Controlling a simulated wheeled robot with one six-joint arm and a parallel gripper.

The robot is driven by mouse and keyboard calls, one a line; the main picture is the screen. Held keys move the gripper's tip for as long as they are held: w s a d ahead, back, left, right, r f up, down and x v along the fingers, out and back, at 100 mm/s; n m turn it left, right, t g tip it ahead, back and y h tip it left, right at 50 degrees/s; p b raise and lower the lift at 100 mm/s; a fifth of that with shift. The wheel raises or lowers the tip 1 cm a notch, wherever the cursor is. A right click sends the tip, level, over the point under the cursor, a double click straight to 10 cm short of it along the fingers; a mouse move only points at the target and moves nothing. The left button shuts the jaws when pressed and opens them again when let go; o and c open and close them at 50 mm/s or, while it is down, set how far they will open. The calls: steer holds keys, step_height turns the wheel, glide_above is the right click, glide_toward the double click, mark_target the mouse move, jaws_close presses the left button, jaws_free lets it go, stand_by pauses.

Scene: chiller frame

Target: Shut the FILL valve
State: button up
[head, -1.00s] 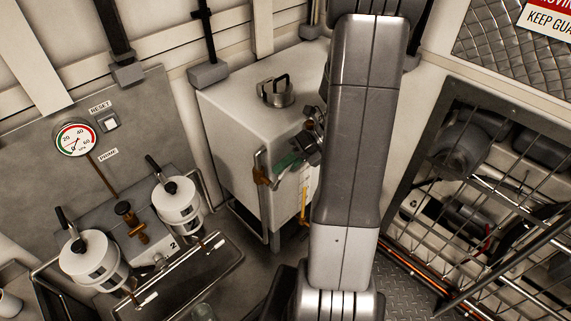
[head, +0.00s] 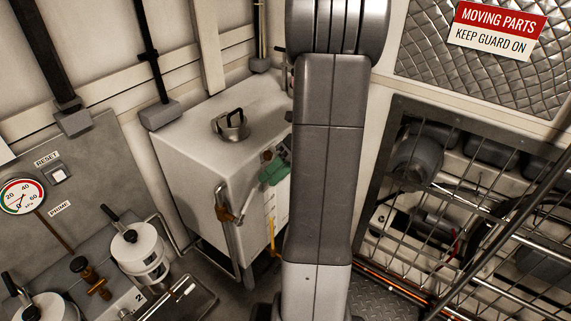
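A green lever-like handle (head: 274,172) shows at the front right of the white tank, partly behind my arm. A brass fitting (head: 228,214) sits on the grey pipe at the tank's front, below and left of the green handle. No FILL label is readable, so I cannot tell for sure which part is the FILL valve. My gripper (head: 285,149) is mostly hidden behind my arm; only small dark metal parts show close to the green handle. I cannot tell whether it touches the handle or how its fingers stand.
The white tank (head: 185,150) has a lid with a handle (head: 231,124). A barred guard (head: 470,200) covers machinery at right, below a warning sign (head: 495,30).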

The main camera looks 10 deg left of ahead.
steer(key=shift+v, duration=2.4)
